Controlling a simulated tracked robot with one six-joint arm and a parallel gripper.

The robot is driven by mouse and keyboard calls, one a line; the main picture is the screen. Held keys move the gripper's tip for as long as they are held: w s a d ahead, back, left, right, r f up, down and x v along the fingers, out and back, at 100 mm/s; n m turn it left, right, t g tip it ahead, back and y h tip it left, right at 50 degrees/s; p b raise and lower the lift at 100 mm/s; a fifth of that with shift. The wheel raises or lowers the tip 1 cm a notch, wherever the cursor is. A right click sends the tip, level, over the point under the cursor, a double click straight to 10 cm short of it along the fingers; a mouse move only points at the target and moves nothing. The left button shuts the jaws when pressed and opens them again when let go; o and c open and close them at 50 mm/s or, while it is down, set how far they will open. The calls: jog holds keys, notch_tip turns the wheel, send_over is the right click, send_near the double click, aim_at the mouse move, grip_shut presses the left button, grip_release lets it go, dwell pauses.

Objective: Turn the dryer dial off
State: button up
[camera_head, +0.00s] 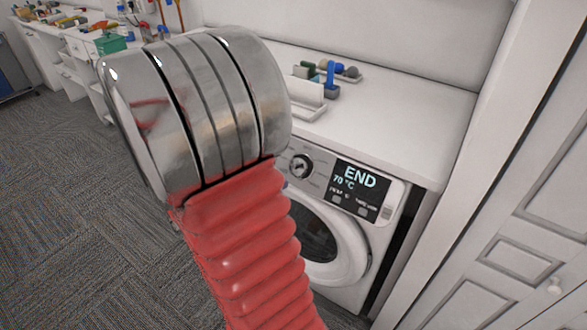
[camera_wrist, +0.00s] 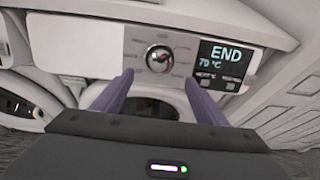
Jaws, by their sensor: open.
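The dryer (camera_head: 345,235) is a white front-loading machine under the counter, with a round door. Its dial (camera_head: 301,166) is a round silver knob on the control panel. In the wrist view the dial (camera_wrist: 160,58) sits just beyond and above the fingertips, between them from left to right. The display (camera_head: 360,188) beside it reads "END" and "70 °C"; it also shows in the wrist view (camera_wrist: 226,65). My gripper (camera_wrist: 158,82) is open, with two purple fingers apart and nothing seen between them. In the head view my arm hides the gripper and part of the dryer.
A white counter (camera_head: 400,105) runs above the dryer and holds a tray with brushes (camera_head: 328,85). White cabinet doors (camera_head: 520,255) stand at the right. Grey carpet (camera_head: 60,200) lies open at the left. In the wrist view another round door (camera_wrist: 25,105) shows at the left.

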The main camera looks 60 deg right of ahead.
aim_at(295, 168)
jog(key=shift+d, duration=0.15)
jog(key=x, duration=1.3)
jog(key=shift+d+f, duration=0.2)
jog(key=shift+f, duration=0.05)
jog(key=shift+c, duration=0.6)
jog(key=shift+a, duration=0.1)
jog(key=c, duration=0.9)
